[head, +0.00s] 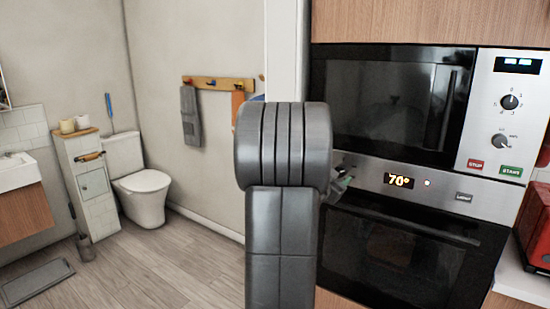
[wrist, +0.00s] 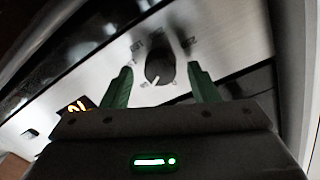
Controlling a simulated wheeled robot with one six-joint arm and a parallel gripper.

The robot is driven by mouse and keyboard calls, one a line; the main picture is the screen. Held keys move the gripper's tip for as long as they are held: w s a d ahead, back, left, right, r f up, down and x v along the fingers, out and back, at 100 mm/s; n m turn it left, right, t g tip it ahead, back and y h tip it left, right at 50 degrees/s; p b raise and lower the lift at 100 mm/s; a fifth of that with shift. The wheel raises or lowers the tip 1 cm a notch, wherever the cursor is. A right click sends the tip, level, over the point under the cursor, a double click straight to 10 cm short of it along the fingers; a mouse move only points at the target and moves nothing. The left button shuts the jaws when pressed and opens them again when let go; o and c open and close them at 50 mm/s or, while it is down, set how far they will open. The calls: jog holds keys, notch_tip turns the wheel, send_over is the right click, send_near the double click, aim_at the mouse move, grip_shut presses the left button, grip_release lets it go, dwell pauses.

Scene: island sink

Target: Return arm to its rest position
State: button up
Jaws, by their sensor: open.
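My gripper (wrist: 157,74) is open in the wrist view, its two green fingers spread on either side of a dark round knob (wrist: 160,66) with a light pointer mark. Whether the fingers touch the knob cannot be told. The knob is on a pale metal panel with an orange display (wrist: 76,106) to the left. In the head view my arm fills the middle, and only a bit of my gripper (head: 343,183) shows past it, in front of the lower oven's panel. The rest of the gripper and the knob are hidden there.
The upper oven (head: 392,108) and lower oven (head: 405,255) stand close on the right, the lower display (head: 399,181) reading 70°. A red appliance (head: 535,235) is at the far right. A toilet (head: 143,193) and open wooden floor (head: 165,262) lie at left.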

jog(key=shift+n+p, duration=0.3)
jog(key=shift+n, duration=0.8)
jog(key=v, duration=0.6)
jog(key=shift+n+b, duration=0.3)
jog(key=shift+f, duration=0.2)
